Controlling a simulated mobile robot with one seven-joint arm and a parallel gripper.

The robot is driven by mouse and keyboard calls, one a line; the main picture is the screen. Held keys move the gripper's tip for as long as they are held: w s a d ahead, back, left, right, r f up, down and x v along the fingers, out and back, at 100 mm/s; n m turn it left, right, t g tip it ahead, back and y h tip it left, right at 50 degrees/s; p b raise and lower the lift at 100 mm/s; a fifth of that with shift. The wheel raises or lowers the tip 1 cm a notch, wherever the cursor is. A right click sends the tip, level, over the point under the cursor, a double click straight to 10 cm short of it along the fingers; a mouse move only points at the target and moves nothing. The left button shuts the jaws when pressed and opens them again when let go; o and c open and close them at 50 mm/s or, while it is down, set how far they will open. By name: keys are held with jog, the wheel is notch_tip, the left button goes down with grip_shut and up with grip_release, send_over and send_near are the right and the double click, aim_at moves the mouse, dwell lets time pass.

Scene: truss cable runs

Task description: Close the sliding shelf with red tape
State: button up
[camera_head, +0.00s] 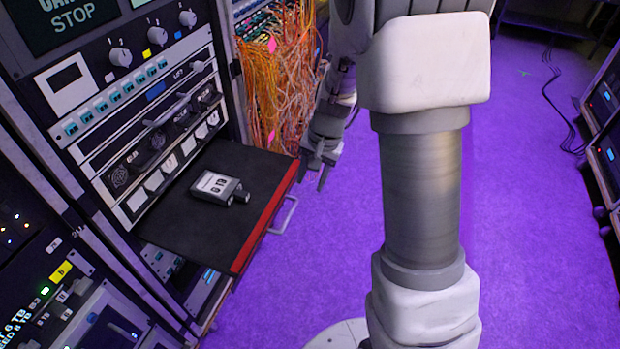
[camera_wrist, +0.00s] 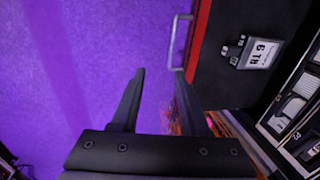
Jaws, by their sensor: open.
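The sliding shelf (camera_head: 180,218) is a black tray pulled out of the rack, with red tape (camera_head: 265,217) along its front edge and a metal handle (camera_head: 286,215) on the front. In the wrist view the shelf (camera_wrist: 222,75), red tape (camera_wrist: 199,30) and handle (camera_wrist: 180,42) are at the upper right. A grey box marked 6 TB (camera_head: 218,188) lies on the shelf. My gripper (camera_head: 322,165) is near the far front corner of the shelf, apart from it. In the wrist view my gripper (camera_wrist: 163,85) is open, with nothing between its fingers.
The equipment rack (camera_head: 110,100) with knobs and switches stands at the left. Orange cables (camera_head: 280,80) hang beyond the shelf, close to my gripper. The purple floor (camera_head: 540,230) in front of the shelf is clear; more equipment (camera_head: 605,110) stands at the far right.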

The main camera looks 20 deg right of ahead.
notch_tip(320, 180, up, 6)
jog(key=d+p, duration=0.1)
jog(key=p, duration=0.3)
jog(key=shift+s, duration=0.4)
